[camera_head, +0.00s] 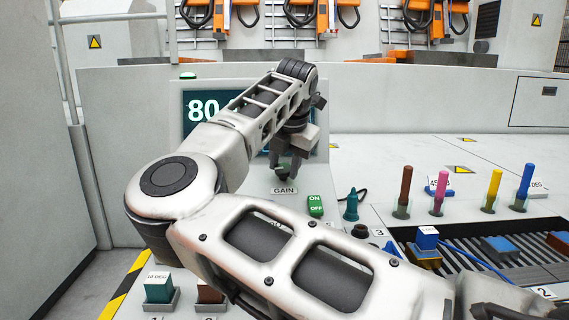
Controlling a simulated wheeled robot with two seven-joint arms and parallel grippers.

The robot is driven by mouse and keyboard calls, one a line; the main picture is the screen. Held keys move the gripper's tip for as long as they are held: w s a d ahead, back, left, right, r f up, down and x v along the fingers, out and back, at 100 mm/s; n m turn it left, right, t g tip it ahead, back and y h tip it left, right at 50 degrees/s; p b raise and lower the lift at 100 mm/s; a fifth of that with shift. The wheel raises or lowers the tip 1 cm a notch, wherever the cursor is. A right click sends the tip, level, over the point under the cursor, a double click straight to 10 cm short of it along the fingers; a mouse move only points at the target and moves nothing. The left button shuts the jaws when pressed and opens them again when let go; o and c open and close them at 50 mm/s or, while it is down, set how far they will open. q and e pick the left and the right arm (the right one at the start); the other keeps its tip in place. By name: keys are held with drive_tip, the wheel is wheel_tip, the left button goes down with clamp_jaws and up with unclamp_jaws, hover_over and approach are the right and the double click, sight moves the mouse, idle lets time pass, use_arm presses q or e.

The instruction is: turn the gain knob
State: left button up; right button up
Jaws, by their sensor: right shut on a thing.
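My right arm crosses the middle of the head view from the lower right. Its gripper (288,172) points down at the console just above the GAIN label (285,190). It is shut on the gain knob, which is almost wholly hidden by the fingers. The knob's pointer cannot be read. The display (197,128) behind the arm shows "80"; the arm covers its right part. My left gripper is not in view.
A green ON/OFF switch (315,206) and a teal probe (351,205) stand right of the GAIN label. Further right are several coloured upright sticks, with a blue block (427,238) in front. Labelled blocks, one green (159,288), sit at lower left.

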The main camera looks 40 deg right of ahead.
drive_tip(key=shift+r, duration=0.15)
drive_tip(key=o, duration=1)
drive_tip(key=shift+c, duration=0.2)
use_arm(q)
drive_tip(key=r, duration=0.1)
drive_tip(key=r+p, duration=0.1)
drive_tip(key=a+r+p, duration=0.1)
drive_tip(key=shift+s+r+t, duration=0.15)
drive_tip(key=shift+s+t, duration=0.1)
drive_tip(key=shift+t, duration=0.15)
use_arm(e)
drive_tip(key=v, duration=1.6)
drive_tip(key=shift+a, duration=0.15)
